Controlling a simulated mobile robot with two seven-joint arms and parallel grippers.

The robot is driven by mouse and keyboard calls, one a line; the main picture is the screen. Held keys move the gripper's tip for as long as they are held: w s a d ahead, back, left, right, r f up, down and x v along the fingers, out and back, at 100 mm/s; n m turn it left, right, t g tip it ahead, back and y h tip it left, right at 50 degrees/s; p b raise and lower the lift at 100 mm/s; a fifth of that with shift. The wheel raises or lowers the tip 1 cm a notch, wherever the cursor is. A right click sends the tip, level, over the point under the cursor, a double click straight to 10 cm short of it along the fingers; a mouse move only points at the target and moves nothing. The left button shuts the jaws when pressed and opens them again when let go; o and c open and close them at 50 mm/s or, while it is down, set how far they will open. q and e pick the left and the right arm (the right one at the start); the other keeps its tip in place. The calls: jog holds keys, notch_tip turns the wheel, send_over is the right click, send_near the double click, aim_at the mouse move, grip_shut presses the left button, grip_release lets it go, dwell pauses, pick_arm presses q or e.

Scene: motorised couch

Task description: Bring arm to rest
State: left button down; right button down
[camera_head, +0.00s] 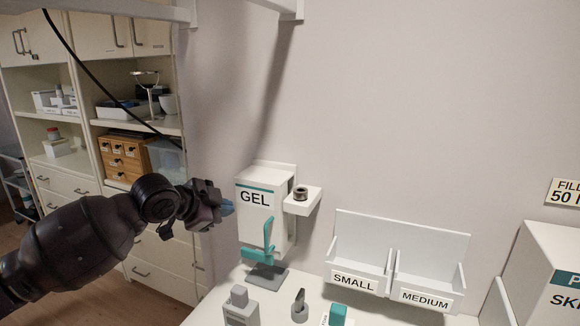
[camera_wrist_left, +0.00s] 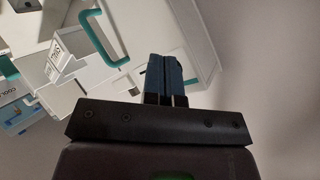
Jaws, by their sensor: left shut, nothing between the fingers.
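My left arm comes in from the left in the head view, with its dark left gripper (camera_head: 224,203) raised beside the left side of the white GEL dispenser (camera_head: 258,205). A small gap seems to lie between the fingertips and the dispenser, though the exact distance is hard to tell. In the left wrist view the blue fingers of the left gripper (camera_wrist_left: 164,75) are pressed together with nothing between them. The dispenser's teal lever (camera_head: 266,243) hangs at its front, and a teal handle shows in the left wrist view (camera_wrist_left: 95,40). My right gripper is in neither view.
Bins marked SMALL (camera_head: 357,262) and MEDIUM (camera_head: 427,275) stand on the white counter at the right. A grey bottle (camera_head: 240,308) and a teal-topped item (camera_head: 337,314) stand in front. Shelves (camera_head: 130,125) fill the back left. The wall above the dispenser is bare.

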pick_arm(q)
jog(key=s+a+f+n+t+y, duration=0.25)
jog(key=s+f+n, duration=0.35)
jog(key=f, duration=0.4)
jog(key=s+a+f+n+t+y, duration=0.1)
jog(key=s+a+f+n+t, duration=0.25)
jog(key=s+f, duration=0.5)
jog(key=s+a+f+n+g+y, duration=0.2)
jog(key=s+a+f+n, duration=0.1)
jog(key=s+f, duration=0.6)
jog(key=s+a+f+n+g+y, duration=0.2)
jog(key=s+a+f+n, duration=0.1)
jog(key=s+f, duration=0.6)
jog(key=s, duration=0.3)
jog(key=shift+a+f, duration=0.15)
jog(key=shift+f, duration=0.15)
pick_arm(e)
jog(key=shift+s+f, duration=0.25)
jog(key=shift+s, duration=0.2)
pick_arm(q)
jog(key=shift+s, duration=0.1)
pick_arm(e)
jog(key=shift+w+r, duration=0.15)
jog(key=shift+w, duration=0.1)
